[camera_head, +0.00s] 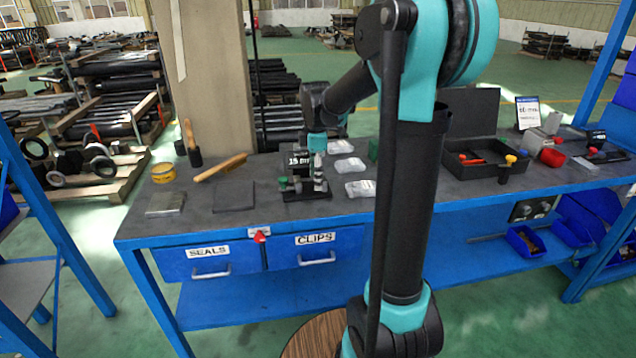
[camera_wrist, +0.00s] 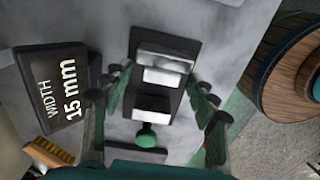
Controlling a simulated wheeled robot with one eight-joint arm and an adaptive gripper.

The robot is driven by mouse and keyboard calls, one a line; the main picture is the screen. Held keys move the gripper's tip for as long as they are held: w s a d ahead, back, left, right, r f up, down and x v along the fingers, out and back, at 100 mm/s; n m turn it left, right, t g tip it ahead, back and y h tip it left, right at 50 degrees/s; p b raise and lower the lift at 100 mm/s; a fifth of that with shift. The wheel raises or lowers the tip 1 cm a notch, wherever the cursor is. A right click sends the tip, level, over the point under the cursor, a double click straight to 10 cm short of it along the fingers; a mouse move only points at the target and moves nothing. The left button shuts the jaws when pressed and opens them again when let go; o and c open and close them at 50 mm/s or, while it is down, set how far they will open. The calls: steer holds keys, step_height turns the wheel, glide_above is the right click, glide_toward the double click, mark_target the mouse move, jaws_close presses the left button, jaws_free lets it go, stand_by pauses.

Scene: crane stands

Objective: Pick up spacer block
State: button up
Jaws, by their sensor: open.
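In the wrist view, a pale metal block (camera_wrist: 162,68) sits on a black fixture (camera_wrist: 168,40) between my fingers. A second pale-topped dark piece (camera_wrist: 153,105) and a green knob (camera_wrist: 147,137) lie nearer the gripper. I cannot tell for sure which piece is the spacer block. My gripper (camera_wrist: 160,92) is open, one finger to each side of the fixture, with no clear contact. In the head view, my gripper (camera_head: 318,182) points down over the fixture's black base (camera_head: 307,195), hiding part of it. A black sign (camera_wrist: 54,88) reading "WIDTH 15 mm" stands beside it.
Front-centre bench surface is clear.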

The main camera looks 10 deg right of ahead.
steer(key=shift+f, duration=0.6)
jaws_close()
